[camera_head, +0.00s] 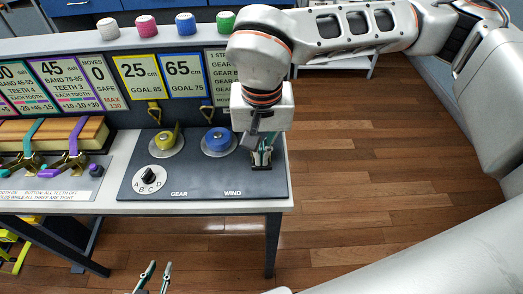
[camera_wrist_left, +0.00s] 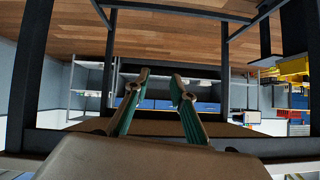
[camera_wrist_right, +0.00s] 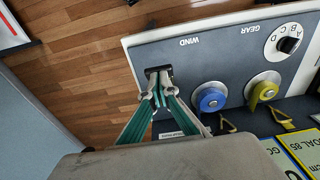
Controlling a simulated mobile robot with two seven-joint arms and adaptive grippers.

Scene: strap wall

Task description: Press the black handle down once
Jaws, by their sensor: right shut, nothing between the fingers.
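The black handle (camera_wrist_right: 157,73) is a small dark piece at the WIND end of the grey panel, seen in the right wrist view. My right gripper (camera_head: 262,156) is shut and points down over that end of the panel. In the right wrist view its fingertips (camera_wrist_right: 156,97) are right at the dark piece and partly cover it; I cannot tell whether they touch. The arm and fingers mostly hide the handle in the head view. My left gripper (camera_head: 153,270) is open and empty, low in front of the table; its fingers also show in the left wrist view (camera_wrist_left: 160,78).
The panel (camera_head: 215,183) carries a blue WIND knob (camera_head: 219,140), a yellow GEAR knob (camera_head: 165,140) and a black A-D dial (camera_head: 149,176). Two hooks hang below the goal cards. A book-like block with coloured straps (camera_head: 55,133) lies left. Wooden floor (camera_head: 370,160) is clear right of the table.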

